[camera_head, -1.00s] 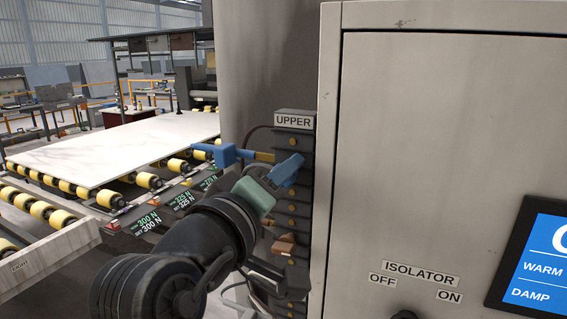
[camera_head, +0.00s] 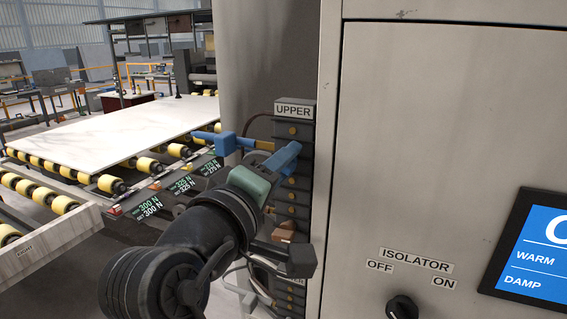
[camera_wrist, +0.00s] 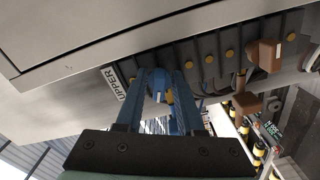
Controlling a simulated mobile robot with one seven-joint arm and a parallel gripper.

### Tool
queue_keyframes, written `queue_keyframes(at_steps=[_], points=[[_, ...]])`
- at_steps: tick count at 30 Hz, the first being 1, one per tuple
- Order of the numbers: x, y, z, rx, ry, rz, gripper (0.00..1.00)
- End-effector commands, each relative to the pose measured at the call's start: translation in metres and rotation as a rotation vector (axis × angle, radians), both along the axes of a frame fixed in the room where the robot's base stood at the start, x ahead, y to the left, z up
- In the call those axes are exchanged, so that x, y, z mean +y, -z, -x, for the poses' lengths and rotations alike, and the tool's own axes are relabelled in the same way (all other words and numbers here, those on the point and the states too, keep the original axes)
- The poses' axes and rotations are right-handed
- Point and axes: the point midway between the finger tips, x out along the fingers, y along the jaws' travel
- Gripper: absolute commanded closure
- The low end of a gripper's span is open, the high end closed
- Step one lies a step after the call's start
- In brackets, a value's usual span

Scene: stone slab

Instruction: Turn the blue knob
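A blue handle (camera_head: 226,143) with a bar pointing left sits on a yellow stub at the side of the dark block column, just below the UPPER label. It is the only blue control I make out. My gripper (camera_head: 280,160), with a grey-green body and blue fingers, is beside the column, close to the handle's right end. In the wrist view the two blue fingers of my gripper (camera_wrist: 158,92) stand apart. A blue piece (camera_wrist: 155,80), seemingly part of the handle, shows between their tips. I cannot tell whether the fingers touch it.
The UPPER label (camera_head: 294,110) tops the column. A pale cabinet (camera_head: 420,130) fills the right, with a black ISOLATOR knob (camera_head: 402,307) and a blue screen (camera_head: 535,255). A white slab (camera_head: 120,130) lies on yellow rollers at left. Brown blocks (camera_wrist: 264,55) jut from the column.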

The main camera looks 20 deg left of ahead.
Motion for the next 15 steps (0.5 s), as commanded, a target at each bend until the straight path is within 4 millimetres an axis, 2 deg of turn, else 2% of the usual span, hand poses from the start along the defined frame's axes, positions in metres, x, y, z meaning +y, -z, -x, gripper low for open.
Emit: queue_keyframes(at_steps=[10, 15], points=[[0.001, 0.0, 0.002, -0.001, -0.001, -0.001, 0.54], [0.001, 0.002, 0.022, -0.005, -0.002, -0.002, 0.54]])
